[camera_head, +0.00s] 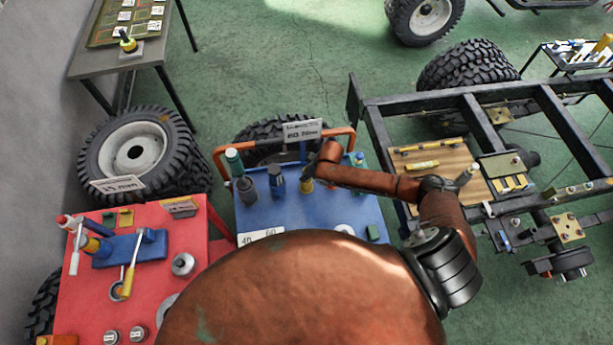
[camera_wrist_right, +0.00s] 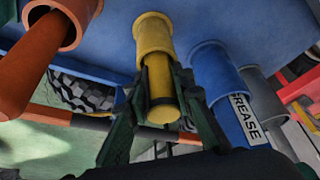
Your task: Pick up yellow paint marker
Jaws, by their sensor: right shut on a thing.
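The yellow paint marker (camera_wrist_right: 161,108) shows in the right wrist view with one end in a yellow cylindrical holder (camera_wrist_right: 153,36). My right gripper (camera_wrist_right: 160,98) is shut on the marker, with dark fingers on both sides of it. In the head view my right gripper (camera_head: 318,160) is over the back part of the blue cart (camera_head: 337,208), and a small yellow part of the holder (camera_head: 306,185) shows just below it. The marker itself is hidden there. My left gripper is not in view.
An orange holder with an orange tool (camera_wrist_right: 35,70) and a blue holder with a GREASE tube (camera_wrist_right: 232,115) flank the marker. A sign (camera_head: 301,131) stands behind it. A red cart (camera_head: 85,290) is at left, a dark chassis frame (camera_head: 440,103) at right.

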